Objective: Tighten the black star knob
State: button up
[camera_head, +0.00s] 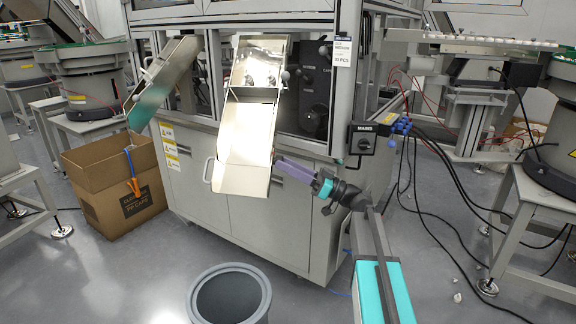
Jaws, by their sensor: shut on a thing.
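My arm comes in from the lower right, and my gripper (280,165) reaches left to the right side of the bright metal chute (244,135). The jaws are shut at the chute's side edge, on what I take to be the black star knob. The knob itself is hidden or too small to make out there. The chute slopes down out of the machine front, with its lower lip hanging over the floor.
A second chute (160,85) slopes down at the left toward an open cardboard box (112,185). A grey bin (230,296) stands on the floor in front. A MAINS switch box (371,139) sits on the machine's right corner, with cables trailing over the floor.

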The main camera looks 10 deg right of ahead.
jog(key=m+t+h+p, duration=0.1)
jog(key=m, duration=0.2)
jog(key=m+t+h+p, duration=0.1)
jog(key=m, duration=0.1)
jog(key=shift+s+m, duration=0.15)
jog(key=shift+m, duration=0.25)
jog(key=o, duration=1.1)
jog(key=shift+c, duration=0.2)
jog(key=p+v, duration=0.2)
jog(key=v, duration=1.1)
jog(key=shift+s+d+p, duration=0.25)
jog(key=shift+d+p, duration=0.05)
jog(key=shift+p, duration=0.05)
jog(key=shift+f, duration=0.1)
